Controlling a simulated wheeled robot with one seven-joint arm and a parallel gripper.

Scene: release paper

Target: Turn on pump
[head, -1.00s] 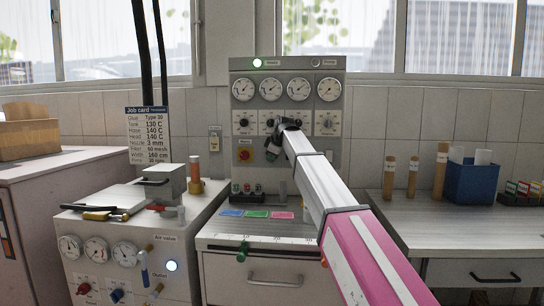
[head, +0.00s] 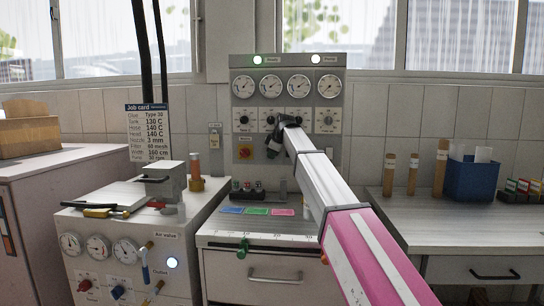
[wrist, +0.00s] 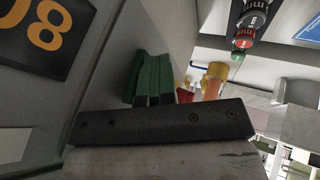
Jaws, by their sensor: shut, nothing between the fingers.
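The grey control panel (head: 338,142) stands at the back wall, with a row of gauges over a row of knobs. The pump lamp (head: 315,59) at its top right is lit white. The pump knob (head: 326,118) is at the right end of the knob row. My gripper (head: 281,123) is at the panel's middle, left of the pump knob, and hides part of the knob row. Its green finger pads (wrist: 153,80) are together and empty in the wrist view. Contact with the panel cannot be told.
The drawer bench (head: 215,240) below holds coloured cards. A machine with gauges and a lit outlet lamp (head: 172,262) stands left. A blue bin (head: 472,180) and bottles stand on the right bench.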

